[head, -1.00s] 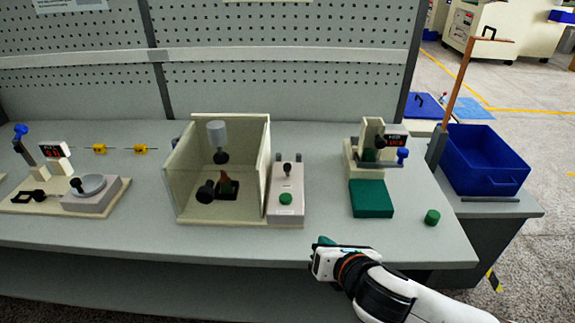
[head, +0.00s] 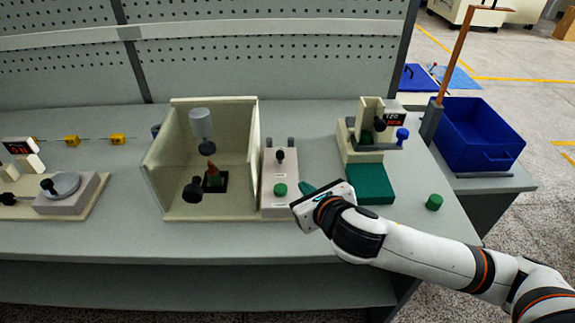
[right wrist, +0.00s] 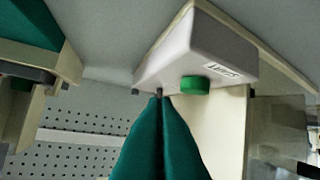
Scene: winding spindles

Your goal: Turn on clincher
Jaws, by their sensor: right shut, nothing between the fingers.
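The machine that looks like the clincher is a clear-fronted beige enclosure (head: 240,150) with a grey cylinder (head: 201,123) and dark knobs inside. At its right stands a pale control box (head: 268,204) with a dark lever and a round green button (head: 280,189). In the right wrist view, the control box (right wrist: 190,50) appears inverted, with its green button (right wrist: 195,85) beside a printed label. My right gripper (head: 306,187) is just right of the control box. Its green fingers are pressed together and empty, with tips (right wrist: 160,98) apparently close to the box; contact is unclear. My left gripper is out of view.
A device with a red display (head: 394,119) and green block (head: 370,184) stands to the right. A green cylinder (head: 434,202) sits near the table's right edge. A blue bin (head: 481,145) is beyond. The table front (head: 150,238) is clear.

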